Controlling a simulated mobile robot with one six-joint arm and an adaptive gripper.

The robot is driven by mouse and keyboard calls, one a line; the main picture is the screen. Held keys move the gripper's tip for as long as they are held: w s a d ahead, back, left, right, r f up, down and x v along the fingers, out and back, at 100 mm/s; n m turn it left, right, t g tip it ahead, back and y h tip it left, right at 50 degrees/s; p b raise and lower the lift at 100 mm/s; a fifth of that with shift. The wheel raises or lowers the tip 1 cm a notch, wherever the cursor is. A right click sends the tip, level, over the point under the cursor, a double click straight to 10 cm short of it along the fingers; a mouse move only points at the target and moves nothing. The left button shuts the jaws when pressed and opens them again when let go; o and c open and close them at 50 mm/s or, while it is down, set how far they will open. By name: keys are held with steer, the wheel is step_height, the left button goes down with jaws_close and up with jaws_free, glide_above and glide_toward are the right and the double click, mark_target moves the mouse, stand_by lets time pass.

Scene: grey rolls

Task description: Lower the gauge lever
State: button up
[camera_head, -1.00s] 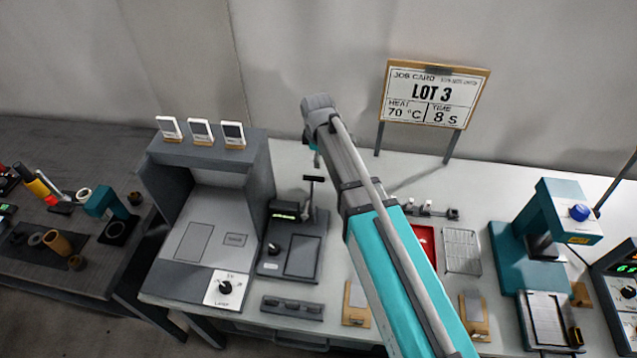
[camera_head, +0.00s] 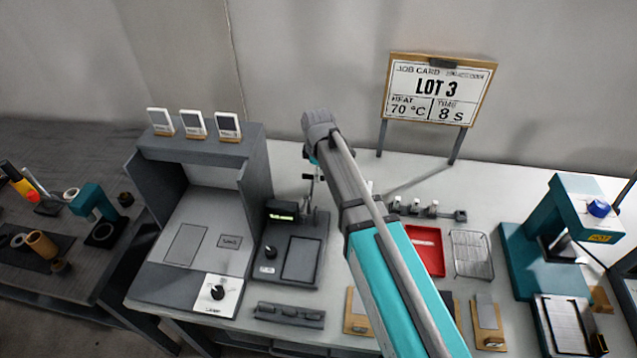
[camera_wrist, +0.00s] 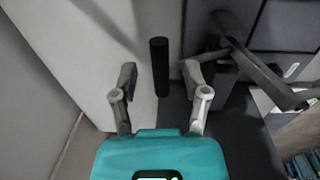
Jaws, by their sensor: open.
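The gauge (camera_head: 291,255) is a dark unit with a lit green display, left of my arm in the head view. Its lever (camera_head: 309,180) stands at the back of the unit, close below my arm's end, which partly covers it there. In the wrist view a black bar, which looks like the lever's handle (camera_wrist: 160,66), lies between the two fingers of my gripper (camera_wrist: 159,78). The fingers are open, with a gap on each side of the bar.
A grey hooded unit (camera_head: 182,262) with a knob stands left of the gauge. A red tray (camera_head: 430,262), a wire rack (camera_head: 471,250) and a teal press (camera_head: 535,245) stand to the right. A job card (camera_head: 437,92) on posts stands behind.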

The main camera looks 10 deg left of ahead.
steer(key=shift+w+f+b, duration=0.1)
steer(key=shift+f+b, duration=1.1)
steer(key=shift+f, duration=0.3)
jaws_close()
